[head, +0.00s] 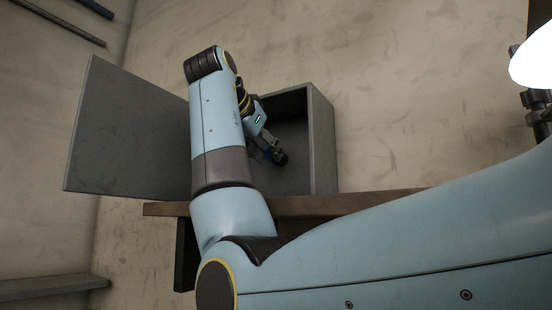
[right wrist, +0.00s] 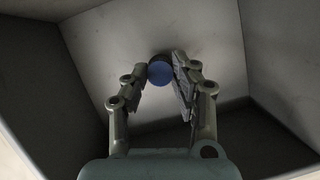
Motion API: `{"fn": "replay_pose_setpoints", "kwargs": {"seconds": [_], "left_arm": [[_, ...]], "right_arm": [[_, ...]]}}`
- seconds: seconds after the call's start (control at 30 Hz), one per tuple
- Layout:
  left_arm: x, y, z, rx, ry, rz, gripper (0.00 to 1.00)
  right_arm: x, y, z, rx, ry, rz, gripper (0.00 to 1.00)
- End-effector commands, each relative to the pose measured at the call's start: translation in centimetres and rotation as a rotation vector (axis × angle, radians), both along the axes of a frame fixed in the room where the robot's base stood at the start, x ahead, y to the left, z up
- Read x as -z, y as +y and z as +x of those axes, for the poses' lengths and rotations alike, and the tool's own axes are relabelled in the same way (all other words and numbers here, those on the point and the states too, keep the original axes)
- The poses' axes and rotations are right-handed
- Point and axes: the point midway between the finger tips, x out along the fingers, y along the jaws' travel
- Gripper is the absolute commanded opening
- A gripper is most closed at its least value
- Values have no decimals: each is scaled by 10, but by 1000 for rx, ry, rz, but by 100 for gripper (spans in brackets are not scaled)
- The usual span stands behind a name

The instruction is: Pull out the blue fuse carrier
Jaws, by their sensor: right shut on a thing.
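The blue fuse carrier (right wrist: 160,72) is a round blue piece at the back wall of the grey box in the right wrist view. My right gripper (right wrist: 160,82) is inside the box with its fingers on either side of the carrier, shut on it. In the head view my right gripper (head: 279,158) reaches into the open box, and my own arm hides much of it; the carrier is hard to make out there. My left gripper is not in view.
The grey box (head: 323,140) sits on a brown wooden shelf (head: 370,198) against a beige wall. Its door (head: 120,130) stands open to the left. A ledge (head: 50,287) is at lower left. A bright white lamp (head: 533,62) is at upper right.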

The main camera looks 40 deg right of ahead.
Motion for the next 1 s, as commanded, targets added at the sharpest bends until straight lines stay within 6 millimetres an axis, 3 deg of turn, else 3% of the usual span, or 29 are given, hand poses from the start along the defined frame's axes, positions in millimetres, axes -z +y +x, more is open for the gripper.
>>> {"fn": "replay_pose_setpoints", "kwargs": {"seconds": [1.0], "left_arm": [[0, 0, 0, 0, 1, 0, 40]], "right_arm": [[0, 6, -2, -1, 0, 0, 0]]}}
